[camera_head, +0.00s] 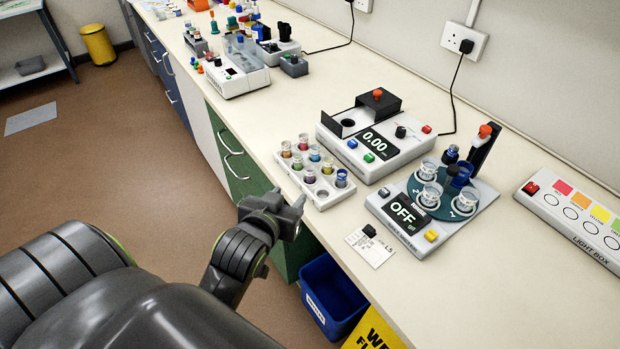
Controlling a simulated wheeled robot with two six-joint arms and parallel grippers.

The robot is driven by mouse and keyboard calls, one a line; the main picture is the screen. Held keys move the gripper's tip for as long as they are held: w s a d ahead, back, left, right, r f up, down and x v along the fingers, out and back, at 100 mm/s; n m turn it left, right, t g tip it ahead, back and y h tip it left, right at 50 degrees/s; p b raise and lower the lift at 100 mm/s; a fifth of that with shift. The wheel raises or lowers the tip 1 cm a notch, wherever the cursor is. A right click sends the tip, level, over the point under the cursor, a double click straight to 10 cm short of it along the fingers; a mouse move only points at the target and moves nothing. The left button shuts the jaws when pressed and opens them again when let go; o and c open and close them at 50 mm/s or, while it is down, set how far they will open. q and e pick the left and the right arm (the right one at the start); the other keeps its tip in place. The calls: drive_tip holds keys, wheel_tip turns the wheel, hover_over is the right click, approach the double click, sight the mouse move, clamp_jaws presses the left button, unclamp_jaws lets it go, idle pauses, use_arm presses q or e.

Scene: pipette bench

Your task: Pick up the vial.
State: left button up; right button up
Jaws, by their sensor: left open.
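Several small glass vials with coloured contents stand upright in a white rack (322,198) near the front edge of the bench. I cannot tell which vial is the one named. My left gripper (293,216) is open and empty, just off the bench's front edge, in front of and below the rack. It touches no vial. My right gripper is not in view.
A device reading 0.00 (392,160) stands behind the rack. A device reading OFF (407,226) holds several glass cups to the right. A small card (369,247) lies before it. A light box (580,225) is far right. A blue bin (333,293) stands below the edge.

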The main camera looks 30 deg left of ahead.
use_arm(q)
approach(307, 172)
drive_tip(key=x, duration=0.2)
drive_tip(key=f+p+x, duration=0.1)
drive_tip(key=x, duration=0.1)
drive_tip(key=shift+f, duration=0.1)
drive_tip(key=shift+w+a, duration=0.1)
drive_tip(key=shift+w, duration=0.3)
drive_tip(key=shift+r+p+x, duration=0.15)
drive_tip(key=shift+p+x, duration=0.2)
drive_tip(key=shift+x, duration=0.8)
drive_tip(key=shift+r+p+x, duration=0.1)
drive_tip(key=shift+p+x, duration=0.25)
drive_tip(key=shift+x, duration=0.8)
drive_tip(key=shift+w, duration=0.15)
drive_tip(key=shift+c, duration=0.7)
clamp_jaws()
